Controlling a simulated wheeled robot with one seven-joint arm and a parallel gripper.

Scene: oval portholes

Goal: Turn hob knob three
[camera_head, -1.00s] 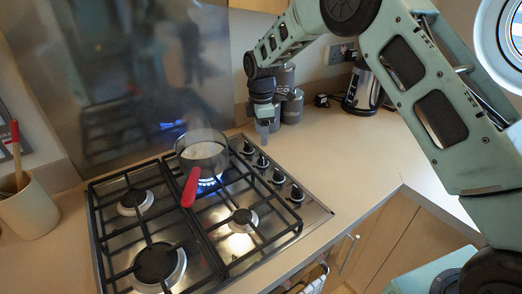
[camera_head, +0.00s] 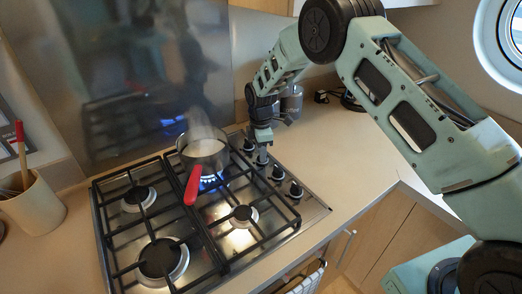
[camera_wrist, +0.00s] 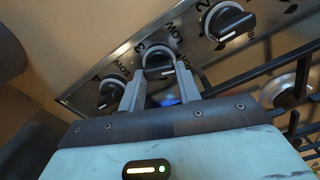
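Hob knob three (camera_wrist: 158,62) is a black round knob with a "3" beside it and LOW and HIGH marks, in the middle of the wrist view. My gripper (camera_wrist: 160,88) has its two fingers apart, one on each side of the knob's near edge; I cannot tell if they touch it. In the head view my gripper (camera_head: 262,158) points down at the second knob from the back and mostly hides it. The hob (camera_head: 190,222) has a lit blue flame at its back right burner.
A steaming pan (camera_head: 205,153) with a red handle (camera_head: 193,186) stands over the flame, left of my gripper. Knob four (camera_wrist: 109,92) and knob two (camera_wrist: 229,22) flank knob three. Canisters (camera_head: 292,98) stand behind my arm. The counter (camera_head: 345,155) right of the hob is clear.

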